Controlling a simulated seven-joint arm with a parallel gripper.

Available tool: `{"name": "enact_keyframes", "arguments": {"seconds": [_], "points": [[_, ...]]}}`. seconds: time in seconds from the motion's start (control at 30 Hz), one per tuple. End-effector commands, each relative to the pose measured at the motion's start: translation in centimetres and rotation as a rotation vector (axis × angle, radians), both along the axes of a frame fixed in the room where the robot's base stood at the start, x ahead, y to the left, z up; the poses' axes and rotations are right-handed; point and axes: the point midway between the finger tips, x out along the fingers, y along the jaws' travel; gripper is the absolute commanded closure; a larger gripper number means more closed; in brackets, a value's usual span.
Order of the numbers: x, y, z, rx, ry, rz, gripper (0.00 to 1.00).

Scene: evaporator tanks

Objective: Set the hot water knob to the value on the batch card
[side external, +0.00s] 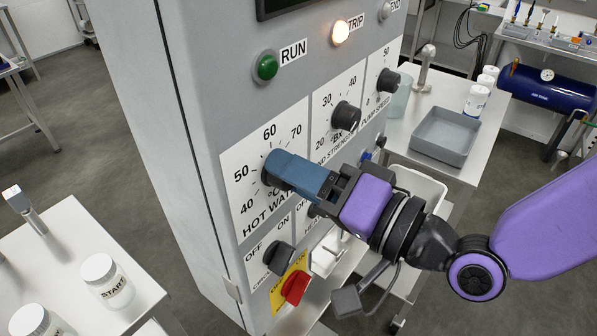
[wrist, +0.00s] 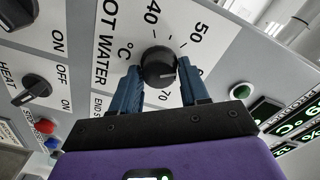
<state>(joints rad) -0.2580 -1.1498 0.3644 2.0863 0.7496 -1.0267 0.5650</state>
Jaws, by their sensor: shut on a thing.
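The black hot water knob (wrist: 158,62) sits on a white scale plate on the panel front. In the side view the knob (side external: 266,178) is mostly hidden behind my fingers. The scale (side external: 238,187) shows 40, 50, 60 and 70 around it. My gripper (side external: 274,170) reaches in from the right, its blue fingers closed on the knob. In the wrist view my gripper (wrist: 158,72) has one finger on each side of the knob. I cannot read the knob's exact setting. I see no batch card in either view.
The brix knob (side external: 346,116) and pump speed knob (side external: 387,80) are up and right. A black switch (side external: 278,256) and a red knob (side external: 295,287) on yellow are below. The trip lamp (side external: 340,32) is lit. A grey tray (side external: 445,134) stands on the right table.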

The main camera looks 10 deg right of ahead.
Motion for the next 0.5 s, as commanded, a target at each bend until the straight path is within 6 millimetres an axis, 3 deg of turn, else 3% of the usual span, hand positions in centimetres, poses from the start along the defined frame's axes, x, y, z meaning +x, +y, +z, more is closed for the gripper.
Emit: {"name": "enact_keyframes", "arguments": {"seconds": [0.5], "points": [[-0.08, 0.02, -0.08, 0.023, 0.025, 0.001, 0.86]]}}
